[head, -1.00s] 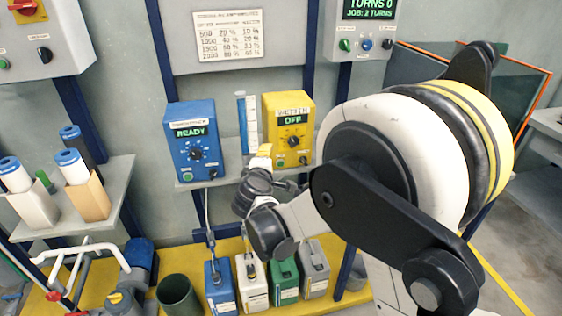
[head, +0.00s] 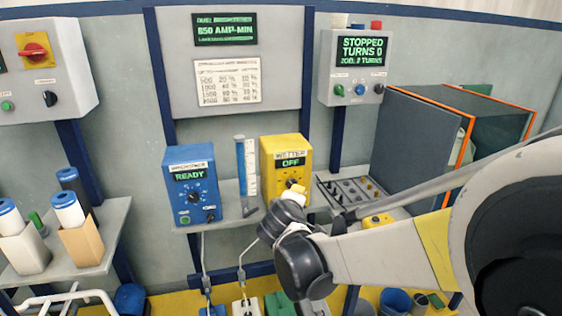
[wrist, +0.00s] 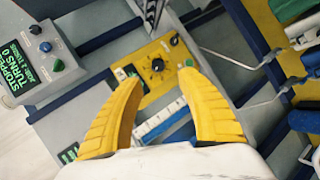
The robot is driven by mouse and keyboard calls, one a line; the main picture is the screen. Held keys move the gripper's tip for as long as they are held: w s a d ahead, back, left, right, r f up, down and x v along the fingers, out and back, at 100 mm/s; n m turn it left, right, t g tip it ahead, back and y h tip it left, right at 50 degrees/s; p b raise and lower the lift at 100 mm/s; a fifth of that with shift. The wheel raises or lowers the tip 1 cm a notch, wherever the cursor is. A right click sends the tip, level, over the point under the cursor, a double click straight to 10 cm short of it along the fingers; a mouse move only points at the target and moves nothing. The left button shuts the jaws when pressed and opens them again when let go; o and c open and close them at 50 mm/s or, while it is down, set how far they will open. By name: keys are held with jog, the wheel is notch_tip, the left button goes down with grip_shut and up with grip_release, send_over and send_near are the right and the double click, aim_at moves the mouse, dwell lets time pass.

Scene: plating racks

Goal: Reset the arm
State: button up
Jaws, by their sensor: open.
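My gripper (wrist: 163,100) shows in the wrist view as two yellow fingers spread apart, with nothing between them. In the head view my gripper (head: 294,188) is small and partly hidden by my own wrist, in front of the yellow box (head: 286,152), whose display reads OFF. The wrist view also shows the yellow box (wrist: 150,62) beyond the fingertips, with its black knob. I cannot tell the exact gap between fingertips and box.
A blue box (head: 192,180) reading READY and a clear graduated tube (head: 247,165) stand on the shelf. A control box (head: 350,85) reads STOPPED. A dark cabinet with orange edges (head: 465,130) is at right. Bottles in holders (head: 78,240) stand at left.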

jog(key=s+d+r+m+g, duration=0.2)
jog(key=s+d+m, duration=0.2)
jog(key=s+d, duration=0.35)
jog(key=s+d+f+m+g+y, duration=0.1)
jog(key=s+d+m, duration=0.2)
jog(key=s, duration=0.8)
jog(key=s+d+f+m+g+y, duration=0.1)
jog(key=s+d+m, duration=0.3)
jog(key=s, duration=0.8)
jog(key=shift+d+f+m+g, duration=0.2)
jog(key=shift+f+m+g, duration=0.15)
jog(key=shift+m+g, duration=0.6)
